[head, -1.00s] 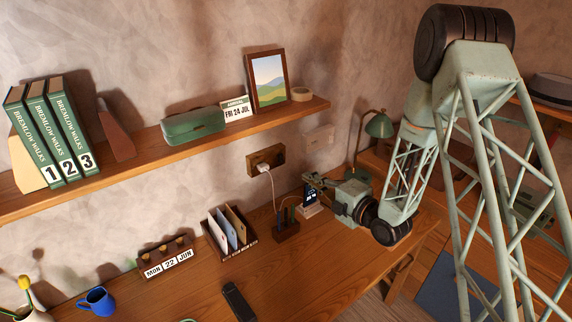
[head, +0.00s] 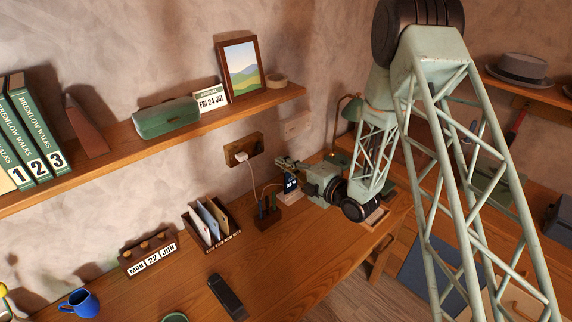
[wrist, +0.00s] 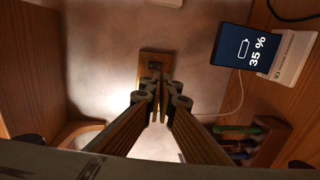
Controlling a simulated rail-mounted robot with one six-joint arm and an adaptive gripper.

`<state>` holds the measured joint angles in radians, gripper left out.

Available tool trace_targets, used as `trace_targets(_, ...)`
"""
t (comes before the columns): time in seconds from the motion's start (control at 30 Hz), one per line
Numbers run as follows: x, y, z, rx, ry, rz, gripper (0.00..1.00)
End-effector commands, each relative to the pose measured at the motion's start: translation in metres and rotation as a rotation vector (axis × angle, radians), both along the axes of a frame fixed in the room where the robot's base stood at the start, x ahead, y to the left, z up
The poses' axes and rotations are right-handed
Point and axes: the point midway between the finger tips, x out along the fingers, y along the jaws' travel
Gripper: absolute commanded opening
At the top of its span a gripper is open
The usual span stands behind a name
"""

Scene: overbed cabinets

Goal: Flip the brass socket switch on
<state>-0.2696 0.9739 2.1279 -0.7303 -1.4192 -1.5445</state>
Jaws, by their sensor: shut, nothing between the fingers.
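The socket plate (head: 256,141) is on the wall below the shelf, with a white plug (head: 241,156) in its left part. It looks brown and brassy. In the wrist view one end of this plate (wrist: 157,60) shows just beyond my fingertips; the rest is hidden behind the fingers. The switch lever and its position are too small to tell. My gripper (head: 281,162) is shut and empty, a little right of and below the plate in the head view. In the wrist view the fingertips (wrist: 161,93) overlap the plate; I cannot tell whether they touch it.
A phone (wrist: 245,47) reading 35 % stands on a charger beside the gripper, with a white cable running near. A pen holder (head: 267,216) and letter rack (head: 212,222) stand on the desk below. The shelf (head: 190,126) runs above. A pale plate (head: 292,129) is right of the socket.

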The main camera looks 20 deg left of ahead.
Motion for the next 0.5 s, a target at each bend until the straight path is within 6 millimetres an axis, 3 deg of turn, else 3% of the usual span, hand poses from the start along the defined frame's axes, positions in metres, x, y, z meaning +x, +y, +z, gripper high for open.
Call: trace_targets(0.5,0.037,0.058,-0.008,0.0,-0.001,0.001,0.0)
